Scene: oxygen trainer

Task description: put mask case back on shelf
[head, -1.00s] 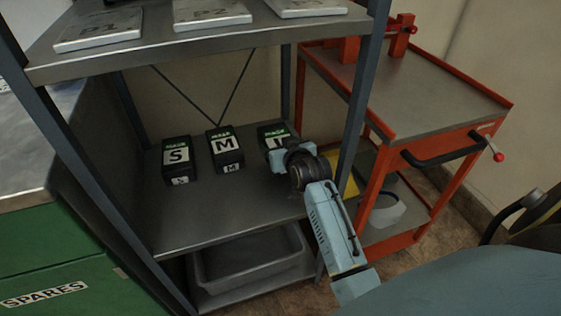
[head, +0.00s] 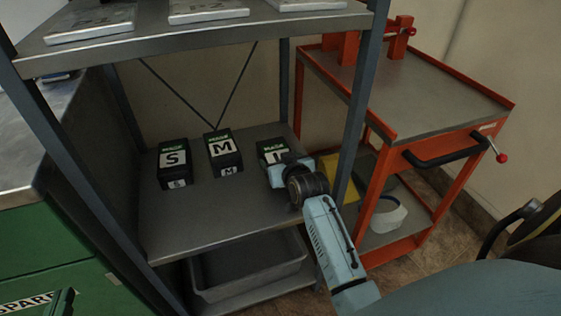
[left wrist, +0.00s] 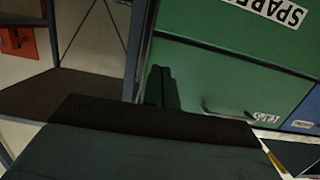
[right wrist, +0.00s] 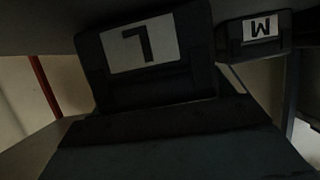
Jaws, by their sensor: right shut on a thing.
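Three black mask cases with green-and-white labels are at the middle shelf (head: 205,215). The S case (head: 173,163) is at left and the M case (head: 223,152) in the middle, both upright. The L case (head: 271,146) is at right. My right gripper (head: 272,168) is shut on the L case from the front right and partly hides it. In the right wrist view the L case (right wrist: 150,60) fills the upper middle, with the M case (right wrist: 258,32) beside it. Whether its base touches the shelf is hidden. My left gripper (head: 63,303) barely shows at the lower left; its jaws are unclear.
Shelf posts (head: 362,110) frame the bay, with an upper shelf (head: 200,38) of pale plates above. A grey bin (head: 248,272) sits below. A red cart (head: 425,100) stands close at right, a green SPARES cabinet (head: 50,225) at left.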

